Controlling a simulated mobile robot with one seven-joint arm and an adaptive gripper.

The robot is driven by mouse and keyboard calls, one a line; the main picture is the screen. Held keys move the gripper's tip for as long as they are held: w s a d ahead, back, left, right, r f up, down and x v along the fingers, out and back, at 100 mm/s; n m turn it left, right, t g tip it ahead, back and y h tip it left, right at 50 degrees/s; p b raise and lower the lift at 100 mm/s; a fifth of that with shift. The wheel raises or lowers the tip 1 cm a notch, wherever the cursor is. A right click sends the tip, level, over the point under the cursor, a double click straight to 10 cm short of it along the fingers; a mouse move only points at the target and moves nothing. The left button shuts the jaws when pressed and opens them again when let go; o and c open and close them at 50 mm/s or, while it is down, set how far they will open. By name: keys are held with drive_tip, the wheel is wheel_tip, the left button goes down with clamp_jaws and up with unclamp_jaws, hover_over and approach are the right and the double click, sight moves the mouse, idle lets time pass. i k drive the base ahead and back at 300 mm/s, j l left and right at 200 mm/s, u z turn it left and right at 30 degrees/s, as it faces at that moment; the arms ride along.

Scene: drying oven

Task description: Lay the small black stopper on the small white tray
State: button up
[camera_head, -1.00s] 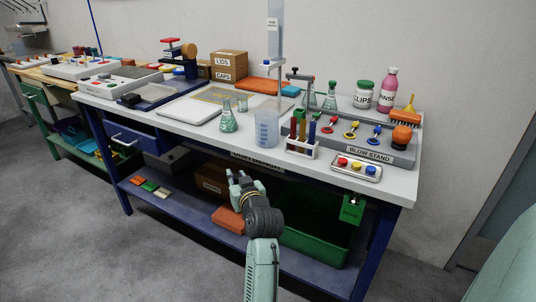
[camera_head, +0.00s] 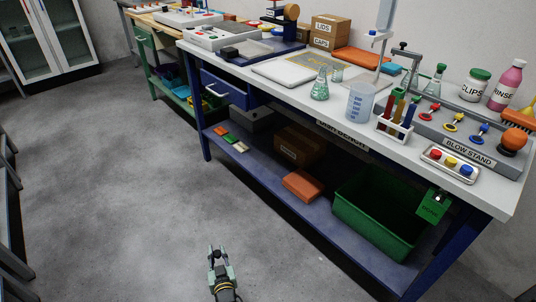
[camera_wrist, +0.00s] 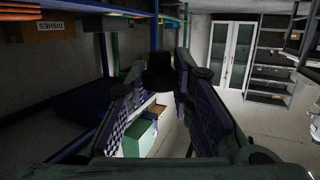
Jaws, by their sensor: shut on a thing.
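My gripper (camera_head: 217,255) is low in the head view, in front of open floor and apart from the bench. In the wrist view its fingers (camera_wrist: 162,82) are shut on a small black stopper (camera_wrist: 158,68), which shows as a dark round shape between the fingertips. The stopper is too small to make out clearly in the head view. No bare small white tray is clearly visible.
The bench (camera_head: 345,118) carries glassware, a tube rack (camera_head: 396,125) and a blow stand (camera_head: 470,150). A green bin (camera_head: 375,225) stands on its lower shelf. A glass-fronted cabinet (camera_head: 50,35) stands at the far left. The grey floor (camera_head: 110,190) between is clear.

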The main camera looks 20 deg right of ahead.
sight(267, 69)
drive_tip(key=i+j+z, duration=0.15)
drive_tip(key=z, duration=0.25)
drive_tip(key=i+j+z, duration=0.2)
drive_tip(key=z, duration=0.15)
drive_tip(key=i+j+z, duration=0.15)
drive_tip(key=i+j, duration=0.2)
drive_tip(key=i+j+z, duration=0.15)
drive_tip(key=i+j, duration=0.15)
drive_tip(key=j, duration=0.3)
drive_tip(key=i+j, duration=0.2)
drive_tip(key=j, duration=0.15)
drive_tip(key=i+j, duration=0.25)
drive_tip(key=j, duration=0.15)
drive_tip(key=i+j, duration=0.2)
drive_tip(key=j, duration=0.15)
drive_tip(key=i+j+z, duration=0.1)
drive_tip(key=i+j, duration=0.15)
drive_tip(key=j, duration=0.15)
drive_tip(key=i+j, duration=0.2)
drive_tip(key=j, duration=0.15)
drive_tip(key=i+j+z, duration=0.4)
drive_tip(key=j, duration=0.2)
drive_tip(key=k+l+u, duration=0.4)
drive_tip(key=i+j, duration=0.05)
drive_tip(key=i, duration=0.05)
